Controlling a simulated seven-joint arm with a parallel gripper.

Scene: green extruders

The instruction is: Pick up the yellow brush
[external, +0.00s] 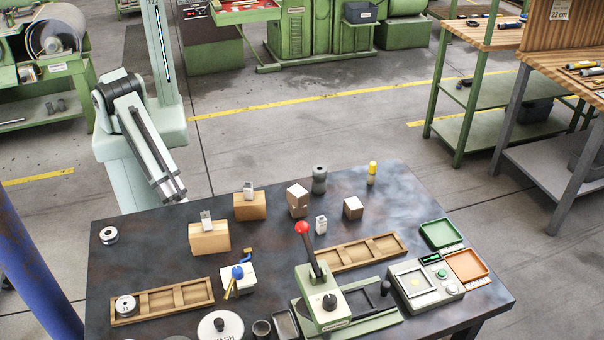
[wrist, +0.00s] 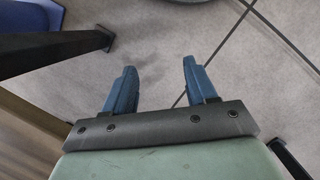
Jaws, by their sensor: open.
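A small upright item with a yellow top and a greyish-beige lower part, which looks like the yellow brush (external: 371,173), stands near the back edge of the dark table (external: 130,263), right of centre. My gripper (wrist: 158,70) is open and empty in the wrist view, with two blue fingers apart over grey floor. In the external view my arm hangs at the left, its lower end by the table's back left edge, far from the brush. The brush does not show in the wrist view.
A red-knobbed lever press (external: 325,300), wooden trays (external: 190,296), and green (external: 441,234) and orange (external: 467,265) trays occupy the front and right. The table's back right corner is clear.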

